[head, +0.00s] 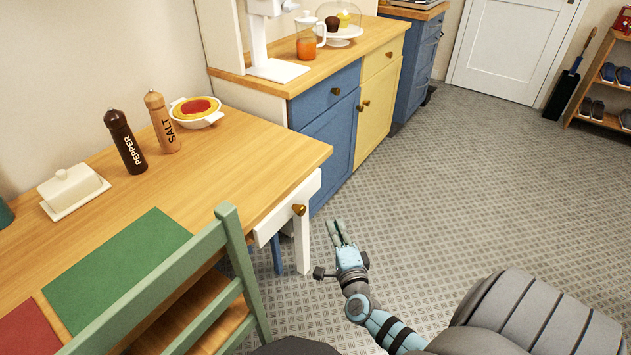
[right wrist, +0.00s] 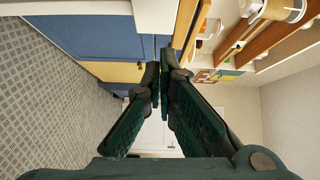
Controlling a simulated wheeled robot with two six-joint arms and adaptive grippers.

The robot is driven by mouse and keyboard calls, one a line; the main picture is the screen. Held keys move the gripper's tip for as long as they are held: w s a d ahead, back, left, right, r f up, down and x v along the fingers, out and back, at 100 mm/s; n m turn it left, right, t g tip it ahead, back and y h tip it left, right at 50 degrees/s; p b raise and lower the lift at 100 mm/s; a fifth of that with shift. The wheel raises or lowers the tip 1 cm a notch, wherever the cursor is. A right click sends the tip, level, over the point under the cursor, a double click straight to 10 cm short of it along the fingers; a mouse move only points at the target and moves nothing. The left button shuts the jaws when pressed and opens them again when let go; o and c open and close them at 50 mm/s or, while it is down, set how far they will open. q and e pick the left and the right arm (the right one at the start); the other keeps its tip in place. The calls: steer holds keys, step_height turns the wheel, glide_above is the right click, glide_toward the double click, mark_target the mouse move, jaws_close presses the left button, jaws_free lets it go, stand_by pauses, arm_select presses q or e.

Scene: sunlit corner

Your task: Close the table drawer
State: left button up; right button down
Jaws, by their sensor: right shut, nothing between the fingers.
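The wooden table (head: 245,140) has a white drawer front (head: 276,226) with a round brass knob (head: 298,210) under its right-hand edge. The drawer front sits close below the tabletop edge; how far it stands out is hard to tell. My right gripper (head: 337,232) is shut and empty, to the right of the drawer front and apart from it, over the floor. Its two dark fingers (right wrist: 160,77) meet in the right wrist view. My left gripper is not in view.
A green chair (head: 232,245) stands in front of the table, left of the drawer. A blue and yellow cabinet (head: 336,135) is behind my right gripper. A pepper mill (head: 126,142), salt mill (head: 161,122), pie dish (head: 196,112) and butter dish (head: 73,190) stand on the table.

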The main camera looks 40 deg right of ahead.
steer(key=b, duration=0.5)
glide_toward(314, 181)
steer(key=x, duration=0.4)
steer(key=shift+w+f+m, duration=0.2)
steer(key=shift+w+m, duration=0.1)
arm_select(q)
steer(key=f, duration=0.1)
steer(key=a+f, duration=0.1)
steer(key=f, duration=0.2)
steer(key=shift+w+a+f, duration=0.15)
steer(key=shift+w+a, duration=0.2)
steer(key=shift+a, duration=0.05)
arm_select(e)
steer(key=shift+d, duration=0.1)
